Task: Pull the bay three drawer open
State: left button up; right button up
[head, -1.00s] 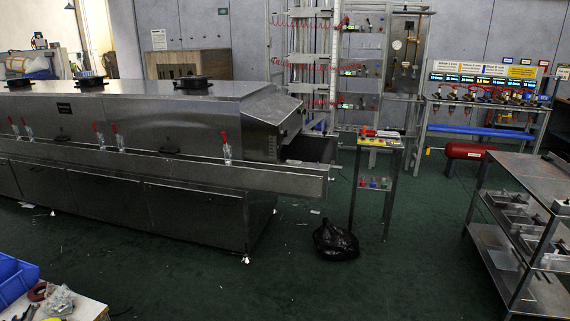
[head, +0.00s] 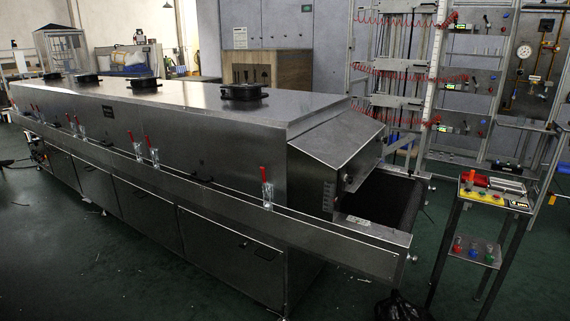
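A long steel tunnel dryer (head: 230,140) runs from the far left to the centre right. Its lower side has a row of flat panels (head: 232,252) below a long steel rail (head: 200,187). Small dark latches or handles show on some panels. I cannot tell which panel is the bay three drawer, and no panel is visibly pulled out. Red-handled toggle clamps (head: 267,188) stand along the rail. Neither of my grippers is in view.
A dark conveyor belt (head: 385,198) leaves the dryer's right end. A small stand with red tools (head: 492,188) and a black bag (head: 403,307) are at the right. A pneumatic panel (head: 470,70) stands behind.

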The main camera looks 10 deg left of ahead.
aim_at(155, 216)
jog(key=i+j+u, duration=0.3)
jog(key=i+u, duration=0.15)
jog(key=i+j+u, duration=0.1)
jog(key=i+u, duration=0.4)
jog(key=i+l+u, duration=0.1)
jog(key=i+u, duration=0.35)
jog(key=i+l+u, duration=0.3)
jog(key=i+u, duration=0.2)
jog(key=i, duration=0.05)
